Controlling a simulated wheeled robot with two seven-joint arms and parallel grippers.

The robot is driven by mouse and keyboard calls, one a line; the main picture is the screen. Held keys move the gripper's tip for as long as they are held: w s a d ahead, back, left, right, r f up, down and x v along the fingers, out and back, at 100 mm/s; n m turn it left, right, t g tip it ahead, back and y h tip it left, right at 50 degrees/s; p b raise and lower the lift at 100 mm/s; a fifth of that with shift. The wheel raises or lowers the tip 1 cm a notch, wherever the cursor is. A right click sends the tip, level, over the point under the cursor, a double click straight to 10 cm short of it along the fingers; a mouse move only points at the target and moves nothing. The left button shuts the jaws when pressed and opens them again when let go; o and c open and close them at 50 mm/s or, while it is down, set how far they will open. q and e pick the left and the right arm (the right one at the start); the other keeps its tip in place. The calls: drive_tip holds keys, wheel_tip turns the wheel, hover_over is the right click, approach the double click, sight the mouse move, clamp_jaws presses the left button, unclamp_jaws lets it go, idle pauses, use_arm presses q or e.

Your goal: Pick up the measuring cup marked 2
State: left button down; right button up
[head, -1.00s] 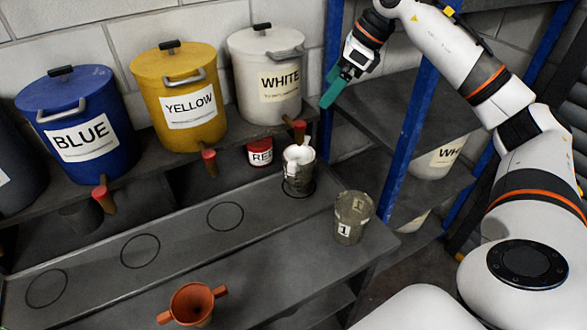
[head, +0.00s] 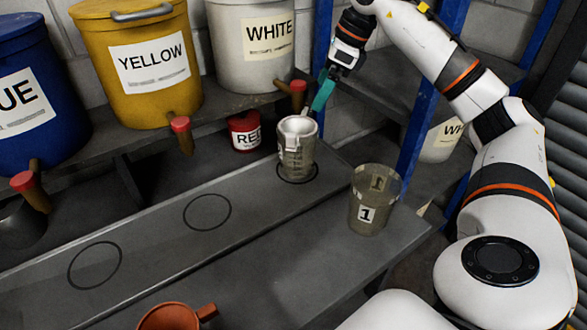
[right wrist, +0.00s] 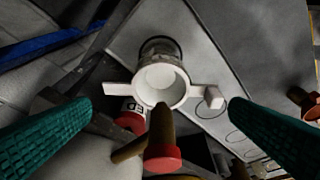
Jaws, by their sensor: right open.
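A clear measuring cup (head: 297,162) stands in a drawn circle on the grey bench under the white drum's tap. A white funnel-like piece (head: 298,127) sits in its top; no number is readable on this cup. The white piece also shows in the right wrist view (right wrist: 162,82), with a tab on each side. Another clear cup, marked 1 (head: 366,214), stands to the right, near the bench edge. My right gripper (head: 321,97) has green fingers and is above and behind the first cup.
The white drum (head: 235,60), yellow drum (head: 125,92) and blue drum (head: 45,120) stand on the shelf, with red-tipped taps at the front. The white drum's tap (right wrist: 162,130) is close to the cup. A red can (head: 245,139) and an orange funnel (head: 170,318) also show.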

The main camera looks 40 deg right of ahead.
sight(302, 139)
drive_tip(key=x, duration=1)
drive_tip(key=s+b+x, duration=0.1)
drive_tip(key=x, duration=0.4)
drive_tip(key=shift+d+f, duration=0.25)
drive_tip(key=shift+d, duration=0.1)
use_arm(q)
wheel_tip(302, 139, down, 3)
drive_tip(key=shift+w+r, duration=0.1)
use_arm(e)
drive_tip(key=c, duration=0.9)
drive_tip(key=shift+w+r, duration=0.1)
drive_tip(key=shift+c, duration=0.9)
